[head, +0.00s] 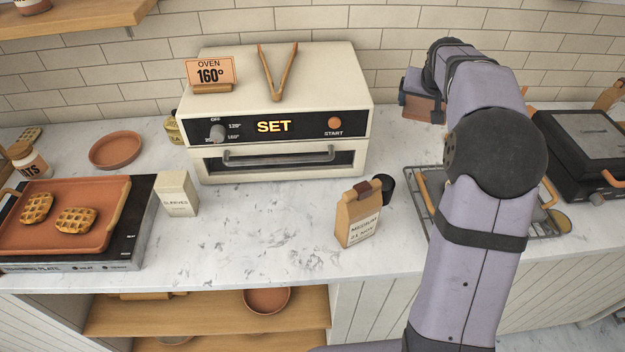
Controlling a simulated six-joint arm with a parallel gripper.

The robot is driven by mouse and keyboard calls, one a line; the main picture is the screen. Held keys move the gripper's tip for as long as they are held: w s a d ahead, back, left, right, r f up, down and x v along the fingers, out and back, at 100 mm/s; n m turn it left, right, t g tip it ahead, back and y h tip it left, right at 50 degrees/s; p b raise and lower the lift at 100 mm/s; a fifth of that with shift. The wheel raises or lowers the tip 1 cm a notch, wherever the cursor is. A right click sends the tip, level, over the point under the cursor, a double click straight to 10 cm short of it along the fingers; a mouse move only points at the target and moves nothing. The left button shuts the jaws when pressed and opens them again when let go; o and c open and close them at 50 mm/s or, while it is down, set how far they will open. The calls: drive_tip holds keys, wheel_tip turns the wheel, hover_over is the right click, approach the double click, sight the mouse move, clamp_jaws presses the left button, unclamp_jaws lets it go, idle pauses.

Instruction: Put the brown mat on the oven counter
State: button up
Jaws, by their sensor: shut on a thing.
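My gripper (408,99) is at the upper right, above the back of the counter, to the right of the oven. It is shut on a brown, block-like thing (425,108), held in the air. Its shape is partly hidden by the gripper, so I cannot tell for sure that it is the brown mat. No other brown mat shows clearly. The white marbled oven counter (265,235) runs below. The cream oven (350,75) stands on it, its door shut and its display reading SET.
A brown paper bag (357,218) and a dark cup (387,187) stand right of the clear counter area. A SLEEVES box (177,195) and a hot plate with waffles (110,250) are left. A wire rack (414,212) lies partly behind my arm. Tongs (278,78) lie atop the oven.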

sight(420, 106)
drive_tip(key=f, duration=0.1)
drive_tip(key=d+f, duration=0.1)
drive_tip(key=f, duration=0.1)
drive_tip(key=shift+s, duration=0.2)
drive_tip(key=shift+w+a+f+n+y, duration=0.3)
drive_tip(key=shift+w+a+f+n, duration=0.2)
drive_tip(key=shift+f, duration=0.25)
drive_tip(key=shift+w+a+n+y, duration=0.35)
drive_tip(key=shift+w+n+y, duration=0.05)
drive_tip(key=shift+w+n, duration=0.15)
drive_tip(key=shift+w+r+n+t+y, duration=0.3)
drive_tip(key=shift+w+r+n+t, duration=0.1)
drive_tip(key=shift+w+n, duration=0.15)
drive_tip(key=shift+w+n+y, duration=0.15)
drive_tip(key=shift+n+y, duration=0.25)
drive_tip(key=shift+n, duration=0.1)
drive_tip(key=shift+f+p, duration=0.4)
drive_tip(key=shift+f, duration=4.55)
drive_tip(key=shift+f, duration=0.15)
